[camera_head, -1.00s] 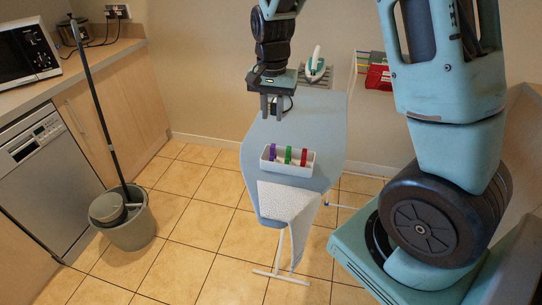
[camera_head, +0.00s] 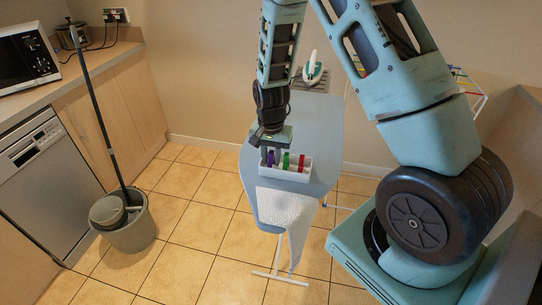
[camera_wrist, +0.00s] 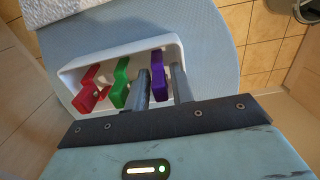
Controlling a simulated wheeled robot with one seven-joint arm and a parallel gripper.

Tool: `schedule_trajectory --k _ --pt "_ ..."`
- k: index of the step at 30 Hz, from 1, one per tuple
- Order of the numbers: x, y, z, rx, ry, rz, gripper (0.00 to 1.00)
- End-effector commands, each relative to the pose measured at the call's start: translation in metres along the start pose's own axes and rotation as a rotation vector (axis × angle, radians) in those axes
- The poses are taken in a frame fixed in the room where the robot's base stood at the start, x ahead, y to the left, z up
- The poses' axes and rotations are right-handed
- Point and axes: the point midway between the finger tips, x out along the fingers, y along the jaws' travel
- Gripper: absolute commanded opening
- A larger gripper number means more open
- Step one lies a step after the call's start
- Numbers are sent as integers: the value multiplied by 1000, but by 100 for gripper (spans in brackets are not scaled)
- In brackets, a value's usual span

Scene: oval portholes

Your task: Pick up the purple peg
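The purple peg (camera_wrist: 157,68) stands in a white tray (camera_wrist: 171,43) on the ironing board, at the tray's left end in the head view (camera_head: 270,160). My gripper (camera_wrist: 160,72) is down at the tray, with one finger on each side of the purple peg. A small gap shows between the peg and the right finger in the wrist view, so the gripper looks open. My gripper also shows in the head view (camera_head: 270,157), partly hiding the peg. Whether the left finger touches the peg is hard to tell.
A green peg (camera_wrist: 121,80) stands close beside the left finger, and a red peg (camera_wrist: 89,90) lies beyond it. The blue ironing board (camera_head: 318,130) carries an iron (camera_head: 313,68) at its far end. A mop bucket (camera_head: 128,222) stands on the floor at left.

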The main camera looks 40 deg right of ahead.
Motion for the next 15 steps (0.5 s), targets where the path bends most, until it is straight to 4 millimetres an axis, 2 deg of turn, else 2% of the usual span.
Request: schedule_trajectory --k 7,8,10,15 --pt "2 0 0 0 0 -1 24" --pt "2 0 0 0 0 -1 21" --pt "2 0 0 0 0 -1 1" --pt "2 0 0 0 0 -1 0"
